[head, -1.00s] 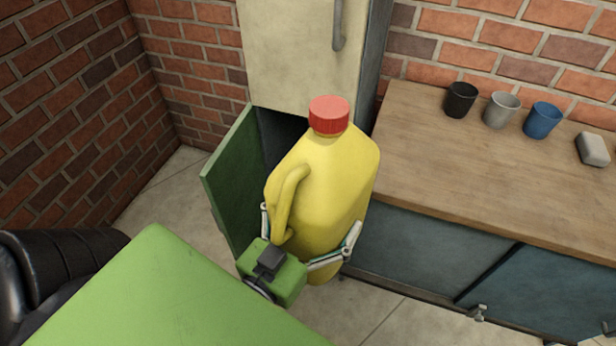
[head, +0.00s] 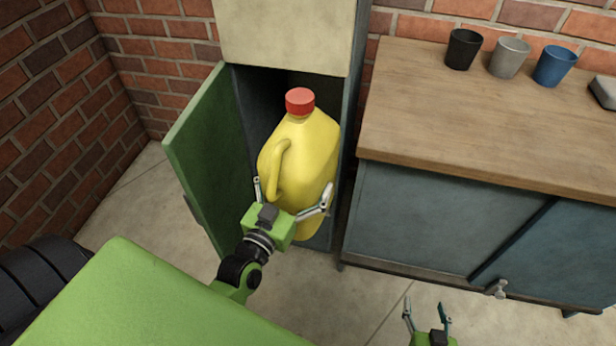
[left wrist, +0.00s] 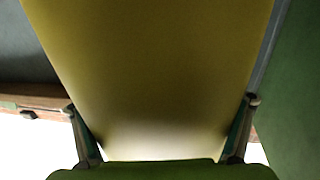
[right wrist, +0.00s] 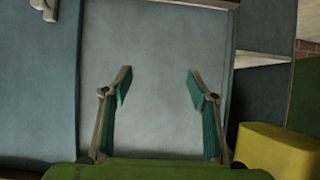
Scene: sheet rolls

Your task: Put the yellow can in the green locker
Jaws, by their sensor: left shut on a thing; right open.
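The yellow can (head: 308,160) is a large jug with a red cap and a side handle. It stands upright at the opening of the green locker (head: 233,75), whose green door (head: 205,160) is swung open to the left. How far the can is inside is unclear. My left gripper (head: 292,198) is shut on the lower part of the can, which fills the left wrist view (left wrist: 155,60). My right gripper (head: 427,312) is open and empty at the bottom of the head view. In the right wrist view, part of the can (right wrist: 275,150) shows at the lower right.
A cream upper door (head: 285,35) is closed above the opening. To the right stands a blue-grey cabinet (head: 440,215) with a wooden top (head: 430,110), holding a black cup (head: 463,49), a grey cup (head: 510,57) and a blue cup (head: 555,66). A brick wall is at the left.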

